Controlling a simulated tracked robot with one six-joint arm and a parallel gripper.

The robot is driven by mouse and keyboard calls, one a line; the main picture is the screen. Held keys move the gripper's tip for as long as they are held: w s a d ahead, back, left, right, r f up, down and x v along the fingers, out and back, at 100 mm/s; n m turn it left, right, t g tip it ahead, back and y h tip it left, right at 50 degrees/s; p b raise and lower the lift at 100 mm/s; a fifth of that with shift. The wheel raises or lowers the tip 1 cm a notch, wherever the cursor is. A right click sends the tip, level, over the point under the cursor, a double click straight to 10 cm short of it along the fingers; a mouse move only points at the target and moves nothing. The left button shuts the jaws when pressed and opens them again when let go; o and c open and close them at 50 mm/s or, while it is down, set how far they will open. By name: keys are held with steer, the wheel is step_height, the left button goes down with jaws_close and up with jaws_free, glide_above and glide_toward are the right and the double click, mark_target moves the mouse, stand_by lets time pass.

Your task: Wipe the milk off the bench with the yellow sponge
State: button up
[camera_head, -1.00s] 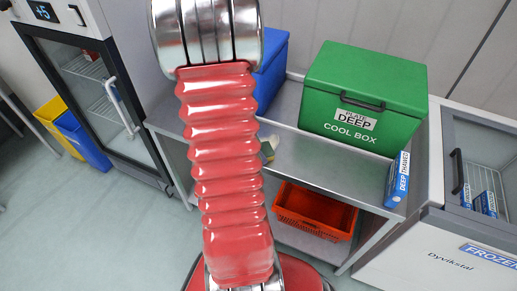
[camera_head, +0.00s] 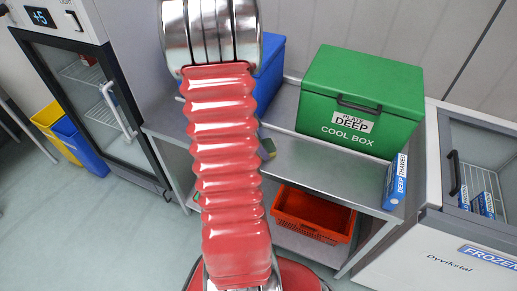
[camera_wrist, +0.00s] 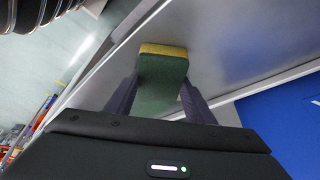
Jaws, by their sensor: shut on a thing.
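The sponge (camera_wrist: 162,50) shows in the wrist view with a yellow layer and a dark green layer. My gripper (camera_wrist: 162,80) is shut on it, one dark finger on each side. The sponge's yellow edge faces the metal bench (camera_wrist: 225,45); I cannot tell whether they touch. My arm hides my gripper and part of the bench there. I see no milk in either view.
A green cool box (camera_head: 360,100) and a blue and white carton (camera_head: 395,182) stand on the bench, right of my arm. A blue box (camera_head: 270,70) stands behind my arm. An orange tote (camera_head: 313,215) sits below. A fridge (camera_head: 95,100) and a freezer (camera_head: 470,235) flank the bench.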

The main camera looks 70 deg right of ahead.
steer(key=shift+d+f, duration=0.1)
steer(key=shift+d, duration=0.2)
steer(key=shift+s+d, duration=0.2)
steer(key=shift+d, duration=1.7)
